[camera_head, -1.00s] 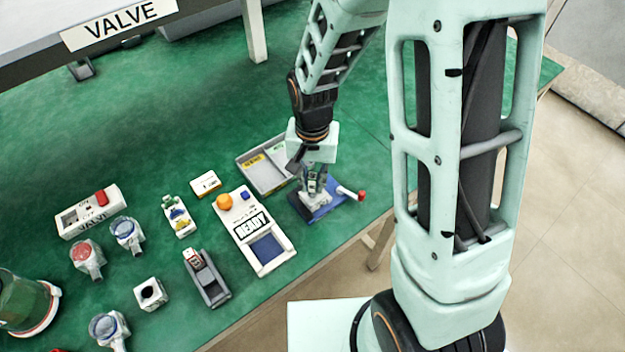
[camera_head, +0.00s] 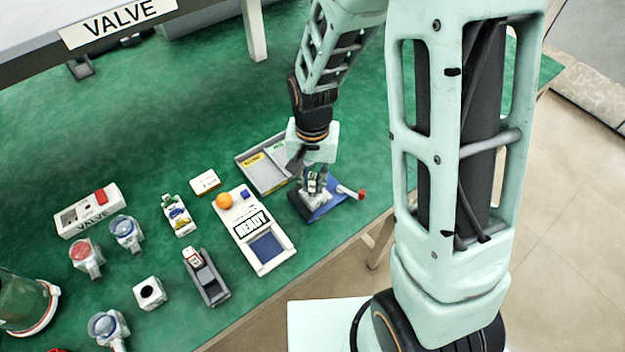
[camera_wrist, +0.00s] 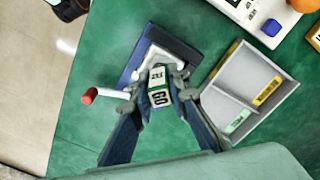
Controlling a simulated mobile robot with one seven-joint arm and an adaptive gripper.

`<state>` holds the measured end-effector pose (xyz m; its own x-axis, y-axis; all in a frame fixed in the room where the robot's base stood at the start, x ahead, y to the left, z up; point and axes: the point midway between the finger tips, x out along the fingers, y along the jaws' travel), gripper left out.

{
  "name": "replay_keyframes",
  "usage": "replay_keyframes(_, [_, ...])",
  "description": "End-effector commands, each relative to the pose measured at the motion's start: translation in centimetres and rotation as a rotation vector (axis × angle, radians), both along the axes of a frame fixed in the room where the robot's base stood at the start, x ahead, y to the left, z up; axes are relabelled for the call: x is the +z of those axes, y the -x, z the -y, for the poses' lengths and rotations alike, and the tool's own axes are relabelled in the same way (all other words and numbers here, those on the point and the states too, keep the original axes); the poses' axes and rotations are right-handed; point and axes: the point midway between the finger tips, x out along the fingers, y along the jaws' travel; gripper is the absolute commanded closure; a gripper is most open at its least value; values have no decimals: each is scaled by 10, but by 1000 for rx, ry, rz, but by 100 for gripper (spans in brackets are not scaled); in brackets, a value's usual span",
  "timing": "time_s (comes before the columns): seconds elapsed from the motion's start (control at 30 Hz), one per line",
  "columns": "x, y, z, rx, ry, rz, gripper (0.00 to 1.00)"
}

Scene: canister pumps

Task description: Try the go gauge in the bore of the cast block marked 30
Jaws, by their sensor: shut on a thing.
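My gripper (camera_wrist: 158,94) points down at the table's right side, over a blue clamp-like fixture (camera_wrist: 138,62) with a white part and a red-tipped handle (camera_wrist: 92,95). Its fingers are shut on a small pale block (camera_wrist: 160,76) with a dark two-line label; the larger mark is turned and looks like 60 or 09, not clearly read. In the head view my gripper (camera_head: 314,186) hides most of this block, and I cannot tell whether it touches the fixture. A grey stand (camera_head: 207,280) holds a white-and-red piece; I cannot tell whether it is the go gauge.
A grey two-compartment tray (camera_head: 262,180) with yellow and green labels lies beside my gripper. A white READY panel (camera_head: 270,262) with an orange knob stands left of it. A white block with a bore (camera_head: 150,293) and several valve parts lie farther left.

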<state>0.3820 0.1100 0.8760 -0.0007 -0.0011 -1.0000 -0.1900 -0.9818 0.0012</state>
Motion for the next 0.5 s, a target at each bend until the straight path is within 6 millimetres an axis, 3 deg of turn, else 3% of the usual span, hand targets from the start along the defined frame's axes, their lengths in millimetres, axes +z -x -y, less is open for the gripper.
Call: replay_keyframes(0.5, [19,0,0,0,0,1,100])
